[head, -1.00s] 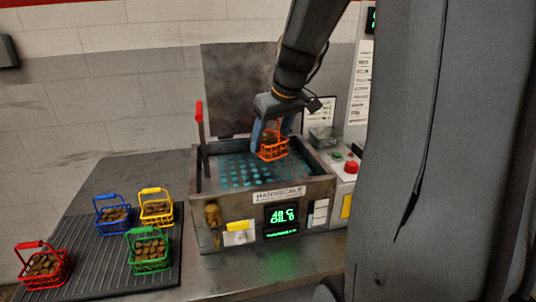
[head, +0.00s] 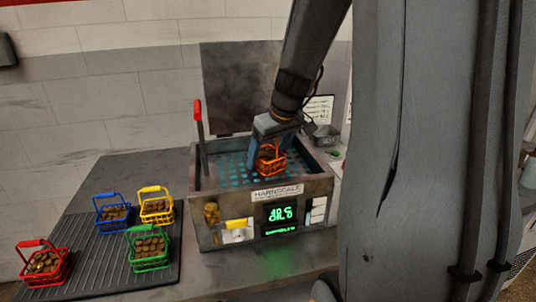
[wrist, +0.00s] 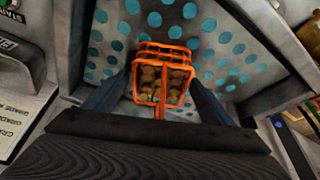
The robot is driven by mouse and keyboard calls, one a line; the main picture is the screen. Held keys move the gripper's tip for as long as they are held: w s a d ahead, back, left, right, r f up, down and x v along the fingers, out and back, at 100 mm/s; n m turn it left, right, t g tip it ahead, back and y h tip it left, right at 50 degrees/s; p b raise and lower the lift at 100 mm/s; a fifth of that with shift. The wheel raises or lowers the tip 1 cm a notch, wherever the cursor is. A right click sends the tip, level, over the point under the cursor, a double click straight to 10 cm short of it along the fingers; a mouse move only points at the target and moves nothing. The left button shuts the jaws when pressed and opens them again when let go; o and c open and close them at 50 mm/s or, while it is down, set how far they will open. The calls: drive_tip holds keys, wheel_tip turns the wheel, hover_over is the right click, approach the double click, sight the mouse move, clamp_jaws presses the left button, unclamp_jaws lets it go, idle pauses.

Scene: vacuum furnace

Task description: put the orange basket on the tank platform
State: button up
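The orange basket (head: 271,159), filled with brown pieces, hangs in my gripper (head: 268,146) over the tank in the head view. In the wrist view the basket (wrist: 162,76) sits between the two blue fingers (wrist: 158,100), with its handle toward the gripper. The tank platform (head: 235,172) is a grey plate with teal-looking holes inside the open tank. In the wrist view the platform (wrist: 215,30) lies beneath the basket. I cannot tell whether the basket touches the platform.
The tank (head: 262,205) has raised walls and an open lid (head: 235,80) behind. A red-tipped lever (head: 198,120) stands at its left. Blue (head: 112,213), yellow (head: 157,208), green (head: 149,250) and red (head: 43,264) baskets stand on a ribbed mat (head: 100,265) at left.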

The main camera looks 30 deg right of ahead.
drive_tip(key=shift+r, duration=0.1)
drive_tip(key=shift+r, duration=0.2)
drive_tip(key=b+v, duration=0.1)
drive_tip(key=v, duration=1)
drive_tip(key=shift+s+r, duration=0.25)
drive_tip(key=shift+r, duration=0.1)
